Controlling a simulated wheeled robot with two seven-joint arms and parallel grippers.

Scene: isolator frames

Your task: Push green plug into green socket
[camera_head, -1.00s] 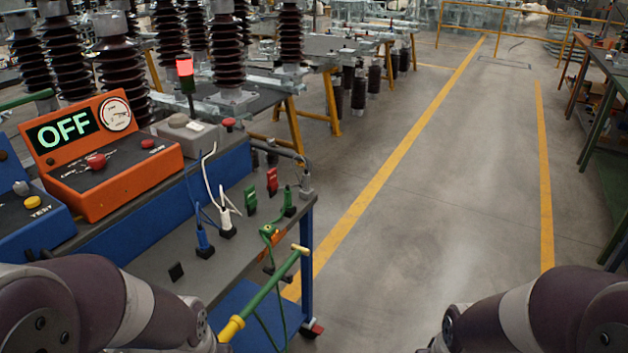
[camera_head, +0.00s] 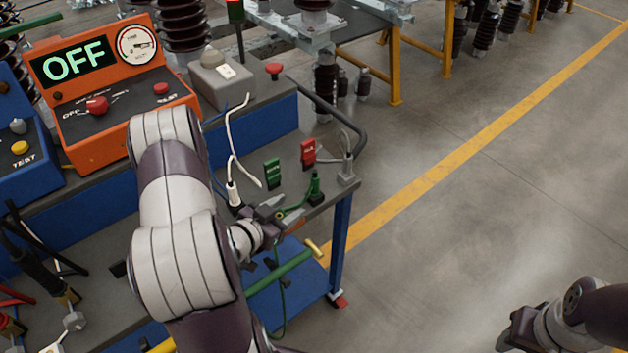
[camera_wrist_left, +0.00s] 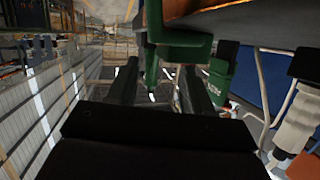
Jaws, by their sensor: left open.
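My left gripper (camera_head: 277,211) is open at the front edge of the grey cart top. In the left wrist view its two dark fingers (camera_wrist_left: 160,85) are spread, and a green plug-like piece (camera_wrist_left: 181,50) lies close ahead of and partly between them. I cannot tell whether they touch it. In the head view the gripper largely hides this piece. A green cable (camera_head: 294,209) shows beside the gripper. An upright green connector (camera_head: 315,186) stands on the cart to its right. A labelled green block (camera_head: 272,173) stands behind the gripper. My right gripper (camera_head: 518,330) is low at right, its fingers unclear.
A white plug (camera_head: 233,194) stands just left of my left gripper, with a loose white wire. A red block (camera_head: 308,152) stands behind the connector. An orange box (camera_head: 110,115) reads OFF.

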